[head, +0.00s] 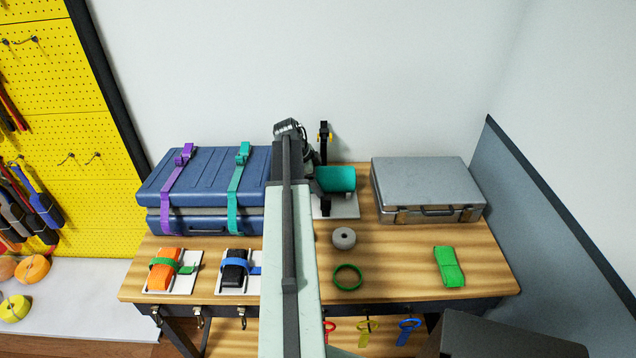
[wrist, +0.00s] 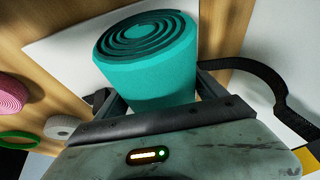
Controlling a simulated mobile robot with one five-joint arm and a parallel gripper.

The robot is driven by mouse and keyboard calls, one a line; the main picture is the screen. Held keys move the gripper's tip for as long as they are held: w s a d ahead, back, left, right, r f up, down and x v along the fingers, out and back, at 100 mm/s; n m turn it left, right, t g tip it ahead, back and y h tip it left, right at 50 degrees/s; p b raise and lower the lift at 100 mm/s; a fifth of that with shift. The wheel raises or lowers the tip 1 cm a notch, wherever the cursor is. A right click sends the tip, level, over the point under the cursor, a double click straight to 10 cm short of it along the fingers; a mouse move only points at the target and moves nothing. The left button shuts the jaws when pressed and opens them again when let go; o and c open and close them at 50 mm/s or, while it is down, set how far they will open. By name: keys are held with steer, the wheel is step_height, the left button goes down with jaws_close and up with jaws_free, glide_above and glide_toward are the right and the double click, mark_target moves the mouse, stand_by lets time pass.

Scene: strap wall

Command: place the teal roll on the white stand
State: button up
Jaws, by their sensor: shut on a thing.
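The teal roll (head: 337,178) is held by my gripper (head: 322,182) at the back of the workbench. In the wrist view the roll (wrist: 145,65) sits between the two fingers of my gripper (wrist: 155,98), its spiral end facing up and away. The white stand (head: 347,208) shows as a white plate beneath and around the roll in the head view. The white plate also shows behind the roll in the wrist view (wrist: 62,38). I cannot tell whether the roll touches the plate. My arm hides part of the stand's left side.
A blue case (head: 205,175) with purple and teal straps lies left, a grey case (head: 425,185) right. A grey roll (head: 344,238), a green ring (head: 347,277) and a green strap bundle (head: 449,266) lie in front. A black strap (wrist: 262,80) curves beside my gripper.

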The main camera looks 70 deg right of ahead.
steer(key=o, duration=1.6)
steer(key=p+v, duration=1.1)
steer(key=v, duration=0.1)
steer(key=shift+s+d+r, duration=0.1)
steer(key=shift+s, duration=0.05)
steer(key=shift+r+p, duration=0.15)
steer(key=shift+p, duration=0.2)
